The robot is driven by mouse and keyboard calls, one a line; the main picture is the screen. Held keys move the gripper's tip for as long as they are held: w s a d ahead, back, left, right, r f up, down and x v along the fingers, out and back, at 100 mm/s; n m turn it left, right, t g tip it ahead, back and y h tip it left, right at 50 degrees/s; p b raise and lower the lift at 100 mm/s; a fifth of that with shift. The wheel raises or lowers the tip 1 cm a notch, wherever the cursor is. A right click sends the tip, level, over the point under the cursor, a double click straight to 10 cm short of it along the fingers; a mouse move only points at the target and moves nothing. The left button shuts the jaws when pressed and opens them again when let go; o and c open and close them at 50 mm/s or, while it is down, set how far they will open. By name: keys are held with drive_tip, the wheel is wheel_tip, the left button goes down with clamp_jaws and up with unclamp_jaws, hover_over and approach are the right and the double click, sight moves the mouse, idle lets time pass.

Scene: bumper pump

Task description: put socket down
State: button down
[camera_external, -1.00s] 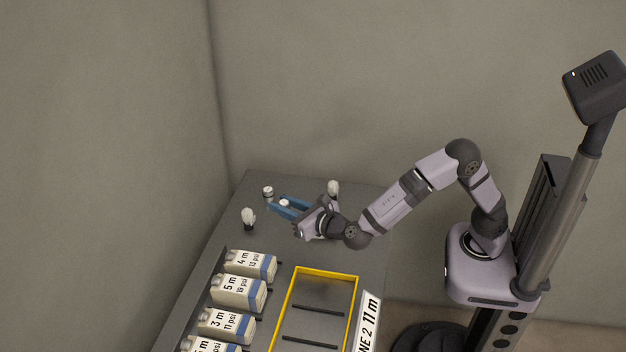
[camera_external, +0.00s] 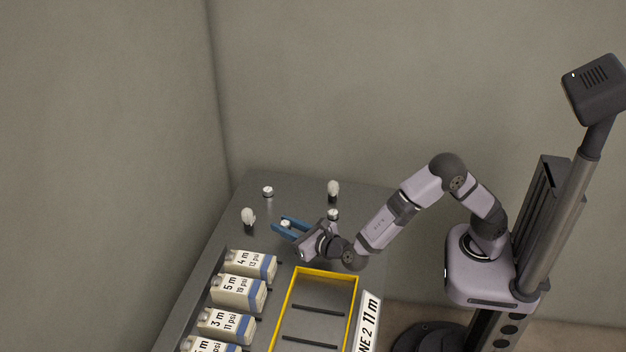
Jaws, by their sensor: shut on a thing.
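My gripper (camera_external: 284,226) has blue fingers and is over the far part of the grey table, left of centre in the picture. It is shut on a small white-topped, silvery round piece, the socket (camera_external: 285,223), which shows between the fingertips. I cannot tell whether the socket touches the table. Two similar small round pieces stand on the table, one farther back to the left (camera_external: 268,191) and one to the right of my gripper (camera_external: 333,214).
White bulb-like pieces on dark bases stand at the left (camera_external: 249,217) and back right (camera_external: 333,188). Labelled cartons (camera_external: 238,291) line the left side. A yellow-rimmed tray (camera_external: 325,271) lies in front of my gripper. The back middle of the table is clear.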

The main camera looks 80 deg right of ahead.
drive_tip(key=shift+f, duration=1.1)
drive_tip(key=shift+f, duration=0.2)
drive_tip(key=c, duration=1.7)
unclamp_jaws()
drive_tip(key=shift+c, duration=0.2)
drive_tip(key=shift+r, duration=0.15)
drive_tip(key=shift+a+r, duration=0.1)
drive_tip(key=v, duration=1.2)
